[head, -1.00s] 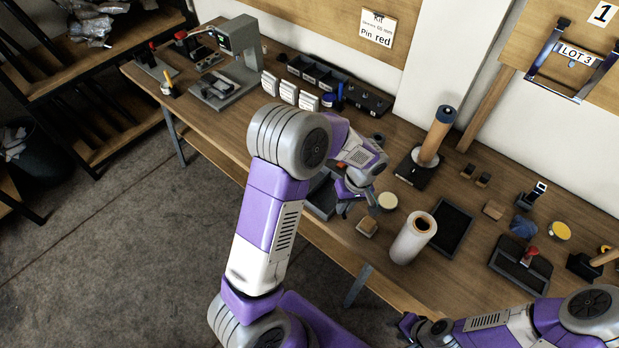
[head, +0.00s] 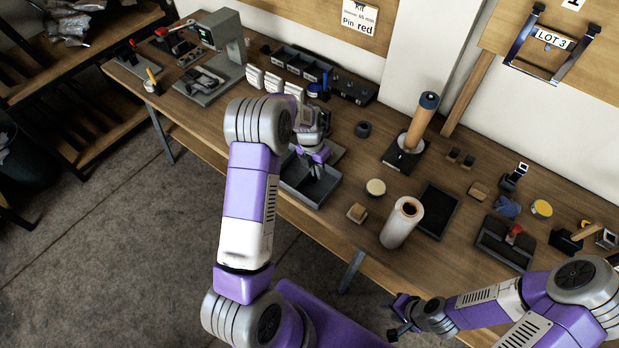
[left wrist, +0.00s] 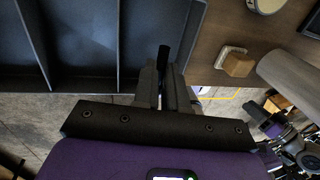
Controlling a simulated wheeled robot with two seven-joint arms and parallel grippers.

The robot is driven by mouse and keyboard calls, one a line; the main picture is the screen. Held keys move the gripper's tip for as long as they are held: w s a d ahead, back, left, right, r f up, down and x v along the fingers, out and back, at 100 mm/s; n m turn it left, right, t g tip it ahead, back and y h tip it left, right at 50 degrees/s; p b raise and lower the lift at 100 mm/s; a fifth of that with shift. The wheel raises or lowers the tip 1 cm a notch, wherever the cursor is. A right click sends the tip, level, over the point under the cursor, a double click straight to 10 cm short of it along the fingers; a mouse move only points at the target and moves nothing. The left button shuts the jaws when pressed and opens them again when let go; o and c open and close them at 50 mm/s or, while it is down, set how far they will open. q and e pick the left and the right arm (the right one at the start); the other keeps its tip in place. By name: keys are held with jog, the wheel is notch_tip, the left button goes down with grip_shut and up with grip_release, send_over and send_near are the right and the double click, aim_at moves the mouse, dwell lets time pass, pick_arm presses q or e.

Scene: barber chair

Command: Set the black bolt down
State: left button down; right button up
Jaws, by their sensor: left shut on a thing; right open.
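My left gripper (head: 314,176) is over the grey compartment tray (head: 296,193) at the table's front edge. In the left wrist view its fingers (left wrist: 164,88) are closed on the black bolt (left wrist: 163,57), whose dark end sticks out beyond the fingertips. The bolt and fingers appear close to the tray's right wall in that view; the tray's compartments (left wrist: 90,40) lie to the left. I cannot tell whether the bolt touches the tray. In the head view the bolt is too small to make out. My right gripper (head: 398,318) is open and empty, low at the front of the table.
A cream round tin (head: 376,187), a small wooden block on a pale base (head: 357,212) and a white roll (head: 401,223) stand right of the tray. Behind are a black organiser (head: 300,65) and a dark round piece (head: 363,129). Bare wood lies between tray and tin.

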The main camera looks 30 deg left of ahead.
aim_at(318, 188)
pick_arm(q)
notch_tip(318, 188, down, 7)
jog(key=shift+r, duration=0.25)
jog(key=shift+b, duration=0.3)
jog(key=c, duration=1.6)
grip_release()
jog(key=shift+f, duration=0.2)
jog(key=shift+c, duration=0.2)
jog(key=o, duration=0.5)
jog(key=shift+c, duration=0.2)
jog(key=shift+r, duration=0.1)
